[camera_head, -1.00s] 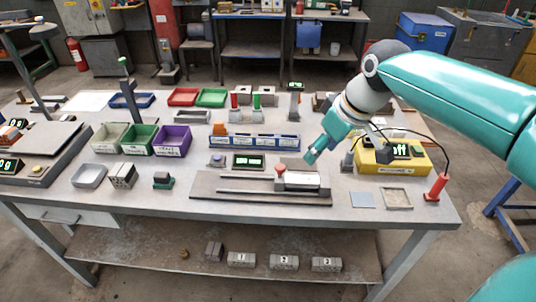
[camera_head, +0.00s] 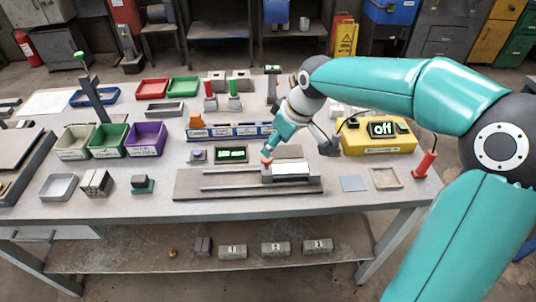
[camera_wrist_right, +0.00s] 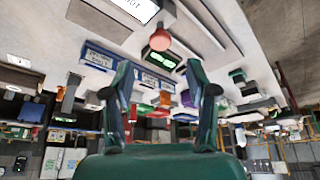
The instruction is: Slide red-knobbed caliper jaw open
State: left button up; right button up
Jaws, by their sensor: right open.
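The caliper (camera_head: 190,184) is a dark flat plate with a rail, lying at the front middle of the table in the head view. Its grey and white sliding jaw (camera_head: 292,170) sits toward the right end. The red knob (camera_head: 267,160) stands at the slider's left end; it also shows in the right wrist view (camera_wrist_right: 160,38), beyond the fingertips. A green readout (camera_head: 231,154) behind the plate seems to show 100 mm. My right gripper (camera_head: 269,150) points down just above the knob. Its fingers (camera_wrist_right: 164,75) are apart and empty in the wrist view. My left gripper is out of view.
Behind the readout is a blue rack (camera_head: 225,131). A yellow box (camera_head: 378,138) marked "off" stands to the right, with a red handle (camera_head: 426,163) near it. Green (camera_head: 108,141) and purple (camera_head: 146,140) bins stand left. The front table edge is clear.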

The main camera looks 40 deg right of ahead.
aim_at(269, 159)
jog(key=x, duration=0.7)
grip_shut()
